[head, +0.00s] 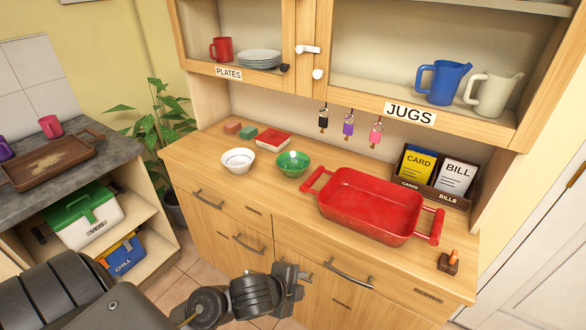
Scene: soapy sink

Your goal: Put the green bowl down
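My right gripper is not in view.
A large red tray (372,205) fills the counter's right half. A small red dish (273,140) and small blocks lie behind the bowls. A card box (433,175) stands at the back right, with hanging keys (348,124) beside it. The counter's front left is bare.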

